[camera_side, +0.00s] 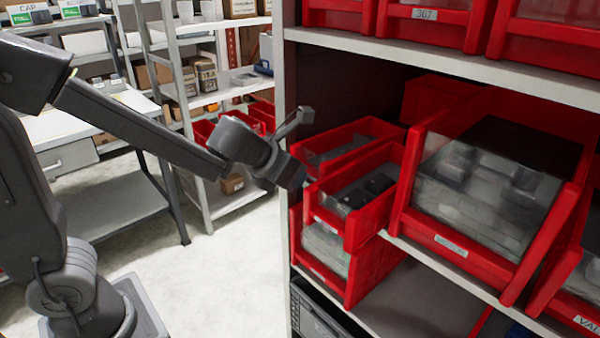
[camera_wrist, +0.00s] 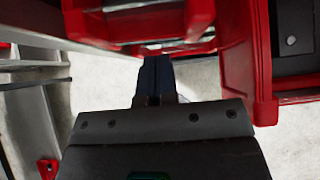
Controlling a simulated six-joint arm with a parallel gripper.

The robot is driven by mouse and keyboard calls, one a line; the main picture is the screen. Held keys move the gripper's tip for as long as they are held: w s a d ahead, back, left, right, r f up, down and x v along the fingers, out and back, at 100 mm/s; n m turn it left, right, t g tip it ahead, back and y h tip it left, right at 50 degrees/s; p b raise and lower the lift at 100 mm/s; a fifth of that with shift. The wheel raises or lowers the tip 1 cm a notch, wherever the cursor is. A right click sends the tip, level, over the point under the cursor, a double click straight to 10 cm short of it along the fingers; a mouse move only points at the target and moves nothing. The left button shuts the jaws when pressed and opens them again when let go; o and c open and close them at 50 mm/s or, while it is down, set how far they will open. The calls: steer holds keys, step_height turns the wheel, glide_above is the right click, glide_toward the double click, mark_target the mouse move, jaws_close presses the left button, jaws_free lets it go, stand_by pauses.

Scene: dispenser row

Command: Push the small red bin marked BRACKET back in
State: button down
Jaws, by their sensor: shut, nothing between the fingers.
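A small red bin (camera_side: 328,222) with dark parts inside juts out over the shelf's front edge at the left end of the middle shelf. Its front marking is too small to read, so I cannot confirm BRACKET. Another small red bin (camera_side: 318,150) sits to its left, farther in. My gripper (camera_side: 306,182) is at the left front corner of the jutting bin; I cannot tell whether it touches. In the wrist view my gripper's fingers (camera_wrist: 155,68) are together and empty. A red bin with dark contents (camera_wrist: 262,60) is right of them, and red bin parts (camera_wrist: 138,18) lie ahead.
A large red bin (camera_side: 450,240) with a clear front stands right of the small one. A red bin (camera_side: 350,285) is below it on the lower shelf. The grey shelf upright (camera_side: 288,90) stands close behind my gripper. Open floor (camera_side: 235,280) lies in front.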

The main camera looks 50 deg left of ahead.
steer(key=shift+w, duration=0.75)
steer(key=w, duration=0.7)
steer(key=shift+w+f, duration=0.1)
steer(key=shift+f, duration=0.1)
